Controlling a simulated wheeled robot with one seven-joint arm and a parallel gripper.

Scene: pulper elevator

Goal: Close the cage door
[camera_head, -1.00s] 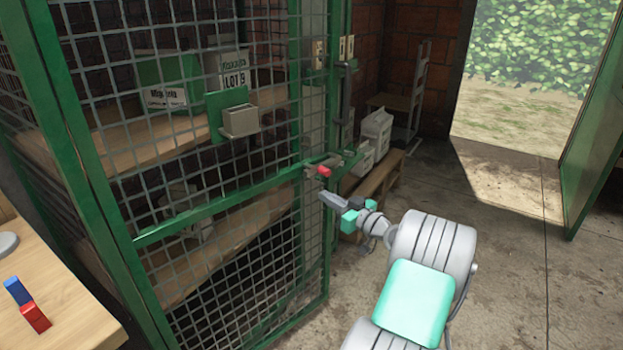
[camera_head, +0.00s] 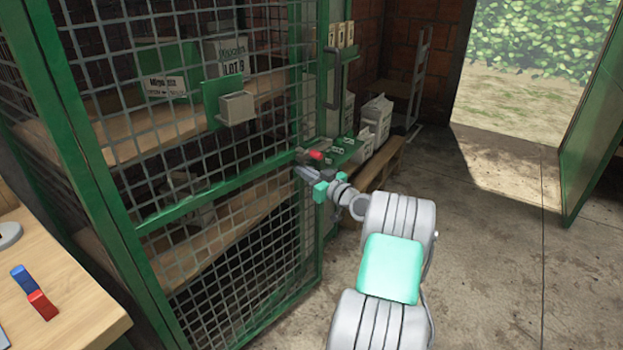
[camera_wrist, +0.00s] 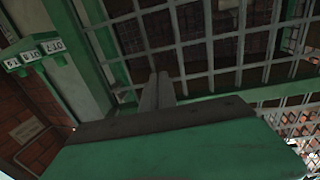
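The cage door (camera_head: 160,219) is a green frame filled with wire mesh, on the left in the head view. A grey box on a green plate (camera_head: 236,108) is fixed to it. A red-tipped latch (camera_head: 315,155) is near the door's right edge. My gripper (camera_head: 301,172) is just below the latch, at the mesh near that edge. In the wrist view its two fingers (camera_wrist: 160,90) lie together with nothing seen between them, pointing toward the mesh. I cannot tell whether they touch the door. Whether the door is fully shut is unclear.
Shelves behind the mesh hold boxes (camera_head: 168,72). A wooden table (camera_head: 60,285) with a red and blue block (camera_head: 36,293) is at left. A low bench (camera_head: 385,165) with white sacks stands beyond the door. The concrete floor (camera_head: 490,260) at right is clear.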

